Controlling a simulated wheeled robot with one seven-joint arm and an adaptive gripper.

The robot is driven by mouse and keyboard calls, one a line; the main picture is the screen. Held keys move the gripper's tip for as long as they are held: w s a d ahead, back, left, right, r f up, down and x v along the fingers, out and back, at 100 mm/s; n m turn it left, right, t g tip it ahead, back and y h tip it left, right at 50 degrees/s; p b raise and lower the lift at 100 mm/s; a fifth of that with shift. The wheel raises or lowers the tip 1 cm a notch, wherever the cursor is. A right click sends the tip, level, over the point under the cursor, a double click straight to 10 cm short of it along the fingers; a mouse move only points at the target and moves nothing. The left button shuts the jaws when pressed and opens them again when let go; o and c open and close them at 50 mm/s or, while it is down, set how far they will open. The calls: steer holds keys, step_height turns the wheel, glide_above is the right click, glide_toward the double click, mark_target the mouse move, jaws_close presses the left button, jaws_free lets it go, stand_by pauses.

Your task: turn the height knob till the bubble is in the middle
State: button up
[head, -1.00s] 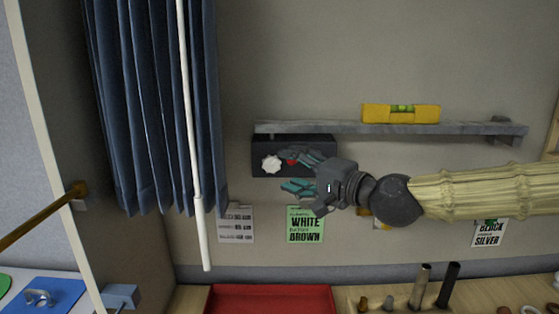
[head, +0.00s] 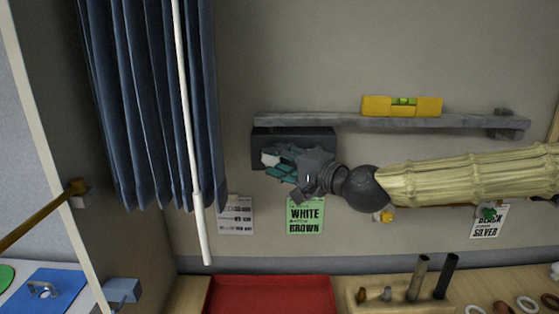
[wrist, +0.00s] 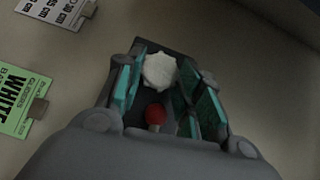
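The white lobed height knob (wrist: 159,71) sits on the front of a dark box (head: 318,135) under the left end of the grey shelf. My gripper (head: 277,162) is at the box; in the wrist view its teal-padded fingers (wrist: 160,88) stand open on either side of the knob, with gaps visible. In the head view the fingers hide most of the knob. A red ball-ended part (wrist: 156,113) shows between the fingers, nearer the palm. The yellow level (head: 375,106) lies on the shelf with a green vial (head: 403,101); the bubble's exact place is too small to tell.
The grey shelf (head: 450,122) runs right from above the box to a bracket. A blue curtain (head: 150,100) and a white rod (head: 190,130) hang to the left. Paper labels (head: 305,215) hang below. A red tray (head: 270,296) sits on the bench underneath.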

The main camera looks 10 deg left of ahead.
steer(key=shift+w, duration=0.15)
steer(key=shift+c, duration=0.7)
steer(key=shift+r, duration=0.1)
steer(key=shift+r, duration=0.1)
steer(key=shift+a+r+n+g+h+p, duration=0.1)
steer(key=shift+r+n+g+h+p, duration=0.15)
steer(key=shift+n+h+p, duration=0.7)
steer(key=shift+f+p, duration=0.1)
steer(key=shift+p, duration=0.25)
steer(key=o, duration=1)
steer(key=shift+w+f, duration=0.1)
